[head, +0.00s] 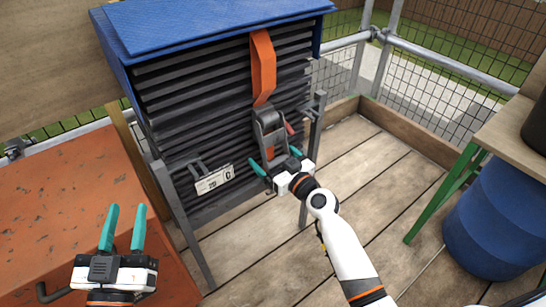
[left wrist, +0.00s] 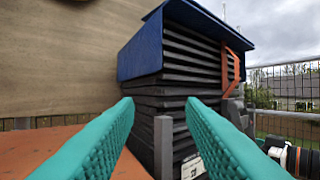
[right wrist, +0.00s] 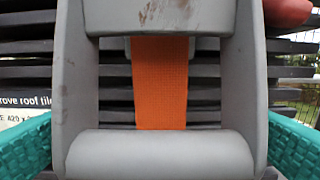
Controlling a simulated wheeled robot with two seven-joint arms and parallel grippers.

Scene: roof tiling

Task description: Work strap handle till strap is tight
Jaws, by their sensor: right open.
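An orange strap (head: 263,68) runs down the front of a stack of dark roof tiles (head: 200,100) into a grey ratchet with a handle (head: 270,128). In the right wrist view the grey handle frame (right wrist: 165,155) fills the picture, with the orange strap (right wrist: 160,85) behind its crossbar. My right gripper (head: 274,166) is open at the lower end of the ratchet, with its teal fingers (right wrist: 295,145) on either side of the handle. My left gripper (head: 123,228) is open and empty over the orange-brown surface, apart from the stack.
A blue cover (head: 215,22) lies on top of the stack, and a white label (head: 214,181) hangs low on its front. The rust-coloured box (head: 70,190) stands at left. A blue barrel (head: 490,225) and a green-legged bench (head: 440,195) stand at right. Plank floor (head: 375,170) is clear between.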

